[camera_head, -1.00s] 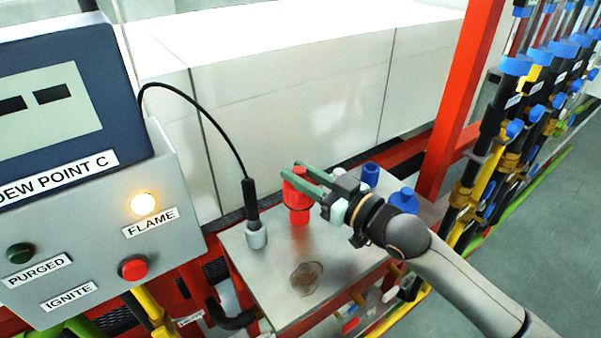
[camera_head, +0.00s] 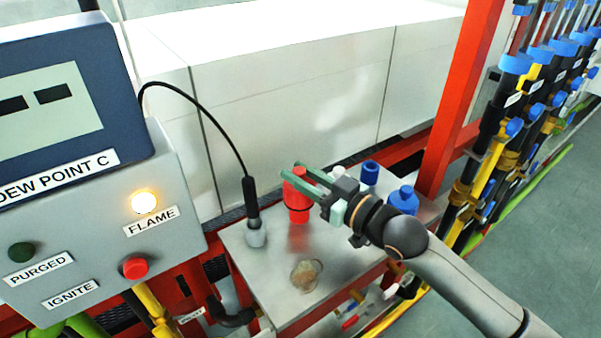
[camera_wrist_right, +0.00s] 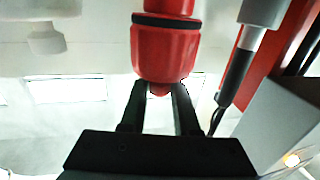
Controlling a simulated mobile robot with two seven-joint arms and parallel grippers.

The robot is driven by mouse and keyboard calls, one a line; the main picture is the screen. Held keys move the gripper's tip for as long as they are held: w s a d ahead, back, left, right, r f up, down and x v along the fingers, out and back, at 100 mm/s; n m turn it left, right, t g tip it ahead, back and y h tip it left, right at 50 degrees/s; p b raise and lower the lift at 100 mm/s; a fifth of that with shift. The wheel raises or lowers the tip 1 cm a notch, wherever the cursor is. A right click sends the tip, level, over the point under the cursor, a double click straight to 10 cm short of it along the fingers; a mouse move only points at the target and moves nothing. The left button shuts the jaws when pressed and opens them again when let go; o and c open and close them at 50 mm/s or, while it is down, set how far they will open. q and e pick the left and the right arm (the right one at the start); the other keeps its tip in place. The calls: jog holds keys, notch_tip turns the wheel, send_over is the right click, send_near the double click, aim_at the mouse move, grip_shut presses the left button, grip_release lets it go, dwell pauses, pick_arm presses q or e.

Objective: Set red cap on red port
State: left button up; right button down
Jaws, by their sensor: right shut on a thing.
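The red cap (camera_head: 294,188) shows in the head view above a black ring, with the red port (camera_head: 299,215) below it on the metal plate. Cap and port look upright and in line. My right gripper (camera_head: 302,174) is shut on the upper part of the red cap. In the right wrist view, which looks upside down, the fingers (camera_wrist_right: 160,100) close about the small knob end of the red cap (camera_wrist_right: 165,55). The black ring lies at its wide end, with a narrower red part (camera_wrist_right: 168,5) beyond. Whether the cap is fully seated I cannot tell. My left gripper is not in view.
A black-handled wand (camera_head: 252,205) with a curved cable stands left of the port. Blue fittings (camera_head: 404,200) stand at the right of the metal plate (camera_head: 262,275). A control panel (camera_head: 70,250) with a lit FLAME lamp is at left. A red post (camera_head: 462,95) rises behind right.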

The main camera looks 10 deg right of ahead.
jog(key=shift+f+b, duration=0.5)
jog(key=shift+f, duration=0.4)
jog(key=c, duration=0.6)
grip_release()
jog(key=shift+c, duration=0.2)
jog(key=shift+o, duration=0.4)
jog(key=shift+f, duration=0.1)
jog(key=shift+s+f, duration=0.1)
jog(key=b+v, duration=0.1)
jog(key=v, duration=0.9)
jog(key=shift+s+d+b, duration=0.2)
jog(key=shift+d+b, duration=0.05)
jog(key=shift+b, duration=0.05)
jog(key=shift+s+d+r, duration=0.25)
jog(key=shift+s+d, duration=0.3)
jog(key=shift+s, duration=0.2)
jog(key=shift+s, duration=0.1)
